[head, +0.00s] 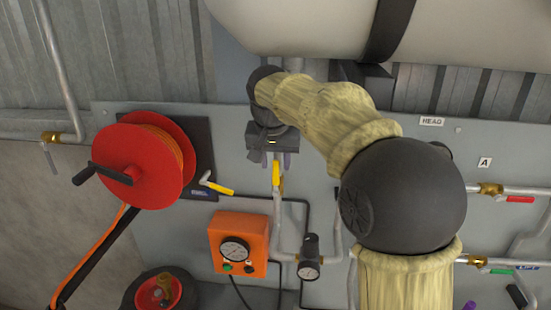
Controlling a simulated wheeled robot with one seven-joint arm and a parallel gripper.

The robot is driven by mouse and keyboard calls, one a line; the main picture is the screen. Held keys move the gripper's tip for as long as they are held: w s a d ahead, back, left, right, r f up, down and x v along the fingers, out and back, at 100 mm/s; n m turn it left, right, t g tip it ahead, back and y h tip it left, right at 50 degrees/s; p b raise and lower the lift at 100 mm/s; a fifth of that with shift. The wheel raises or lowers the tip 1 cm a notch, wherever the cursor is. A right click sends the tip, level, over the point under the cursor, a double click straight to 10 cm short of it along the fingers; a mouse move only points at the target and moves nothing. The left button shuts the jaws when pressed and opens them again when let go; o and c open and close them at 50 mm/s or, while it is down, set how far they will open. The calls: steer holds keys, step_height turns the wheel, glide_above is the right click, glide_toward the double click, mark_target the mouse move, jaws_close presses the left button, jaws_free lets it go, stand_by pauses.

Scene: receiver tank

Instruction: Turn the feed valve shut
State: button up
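My gripper (272,160) hangs in front of the grey panel, pointing down. Its two fingers look apart, with a strip of pipe or valve showing between them. A yellow valve lever (277,180) stands upright on a vertical pipe just below the fingertips. I cannot tell whether the fingers touch it, and my gripper hides the upper part of this valve. No label for the feed valve is readable, so I cannot confirm that this is it. Another yellow lever (217,187) sits to the left, near the hose reel, tilted down to the right.
A red hose reel (145,165) with a black crank juts out at left. An orange gauge box (238,244) and a dark gauge (309,262) sit below. A white tank (300,25) overhangs above. Red (520,199) and green (502,271) levers are at right.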

mark_target(276, 179)
steer(key=shift+s+x, duration=0.2)
steer(key=shift+x, duration=0.95)
steer(key=shift+a, duration=0.1)
jaws_close()
